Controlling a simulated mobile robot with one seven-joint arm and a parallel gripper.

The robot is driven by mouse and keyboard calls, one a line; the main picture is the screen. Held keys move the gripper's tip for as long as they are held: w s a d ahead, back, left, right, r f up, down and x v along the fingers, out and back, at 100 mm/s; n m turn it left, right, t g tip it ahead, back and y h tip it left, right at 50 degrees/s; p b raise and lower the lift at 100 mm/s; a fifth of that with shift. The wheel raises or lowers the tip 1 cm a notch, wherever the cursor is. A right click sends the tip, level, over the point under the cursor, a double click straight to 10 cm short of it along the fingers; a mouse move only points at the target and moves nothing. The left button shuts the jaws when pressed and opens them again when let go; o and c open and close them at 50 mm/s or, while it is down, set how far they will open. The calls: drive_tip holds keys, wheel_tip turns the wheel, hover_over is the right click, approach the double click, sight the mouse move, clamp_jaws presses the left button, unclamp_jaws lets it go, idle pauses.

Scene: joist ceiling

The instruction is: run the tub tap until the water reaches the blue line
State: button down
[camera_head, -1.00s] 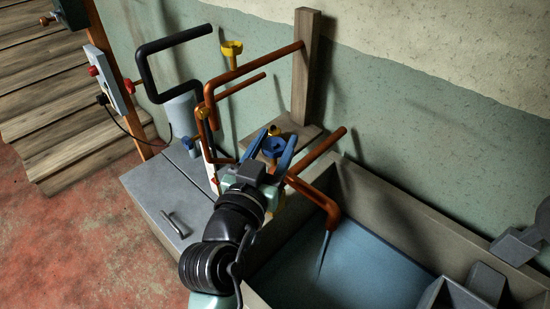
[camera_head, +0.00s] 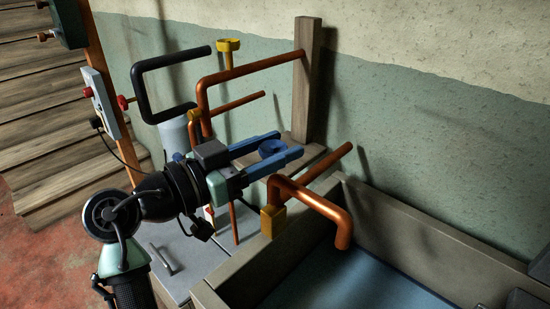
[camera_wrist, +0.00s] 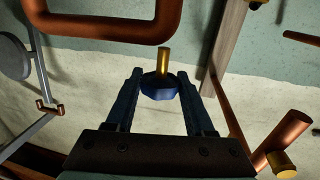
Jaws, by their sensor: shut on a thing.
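My gripper (camera_head: 290,147) is shut on the blue tap handle (camera_head: 272,147), which sits between the two blue fingers. The wrist view shows the handle (camera_wrist: 159,90) between my fingers, with its brass stem (camera_wrist: 163,60) behind it. The copper spout (camera_head: 342,225) hangs over the tub (camera_head: 440,232); no stream shows below it. Bluish water (camera_head: 365,280) lies in the tub. I cannot make out the blue line. The tub's near part is cut off by the picture edge.
Copper pipes (camera_head: 250,70), a yellow handle (camera_head: 229,45) and a black bent pipe (camera_head: 150,62) stand behind my arm. A wooden post (camera_head: 306,85) rises by the wall. A grey lid with a handle (camera_head: 161,258) lies left of the tub.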

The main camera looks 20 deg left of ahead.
drive_tip(key=shift+s+a+f+m+g+h, duration=0.1)
drive_tip(key=shift+a+f+m+g+h, duration=0.05)
drive_tip(key=shift+f+m+g+h, duration=0.2)
drive_tip(key=shift+r, duration=0.1)
drive_tip(key=shift+c, duration=1.8)
unclamp_jaws()
drive_tip(key=shift+o, duration=0.5)
drive_tip(key=shift+r, duration=0.15)
drive_tip(key=v, duration=1.3)
